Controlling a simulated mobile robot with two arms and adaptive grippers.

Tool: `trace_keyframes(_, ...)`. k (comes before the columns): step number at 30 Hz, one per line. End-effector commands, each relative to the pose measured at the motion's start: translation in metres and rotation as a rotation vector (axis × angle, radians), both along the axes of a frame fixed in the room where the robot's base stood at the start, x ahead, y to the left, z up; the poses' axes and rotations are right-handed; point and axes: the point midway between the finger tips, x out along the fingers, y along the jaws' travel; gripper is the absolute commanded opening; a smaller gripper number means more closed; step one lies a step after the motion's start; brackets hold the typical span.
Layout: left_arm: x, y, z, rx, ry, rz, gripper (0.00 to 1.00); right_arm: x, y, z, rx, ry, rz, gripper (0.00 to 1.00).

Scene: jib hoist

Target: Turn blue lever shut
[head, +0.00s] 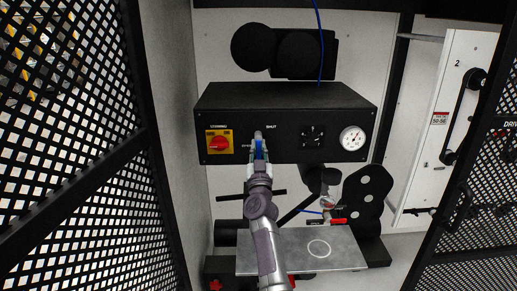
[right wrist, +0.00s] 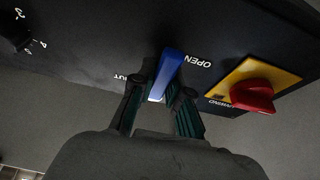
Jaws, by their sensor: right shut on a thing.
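The blue lever (head: 259,147) is on the front face of a black control box (head: 340,100). My right gripper (head: 257,155) reaches up to it from below. In the right wrist view, the blue lever (right wrist: 169,70) sits between the two fingers of my right gripper (right wrist: 160,95), which is shut on it. An OPEN label shows on one side of the lever there, and a partly hidden SHUT label on the other. In the head view, the word SHUT is readable just above and right of the lever. My left gripper is not in view.
A red knob (head: 219,143) on a yellow plate is left of the lever. A black dial (head: 312,136) and a white gauge (head: 352,138) are to the right. A grey plate (head: 345,250) lies below. Mesh panels (head: 70,150) stand at both sides.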

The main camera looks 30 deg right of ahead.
Motion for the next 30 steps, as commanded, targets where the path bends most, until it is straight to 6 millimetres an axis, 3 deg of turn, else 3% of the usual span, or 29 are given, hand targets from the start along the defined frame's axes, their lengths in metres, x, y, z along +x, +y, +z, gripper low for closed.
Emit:
trace_keyframes(16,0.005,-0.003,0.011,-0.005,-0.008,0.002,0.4,-0.001,-0.003,0.002,-0.069,0.045,-0.001,0.0)
trace_keyframes(30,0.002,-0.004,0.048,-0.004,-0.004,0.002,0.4,-0.008,-0.013,0.007,-0.407,0.252,0.0,0.0)
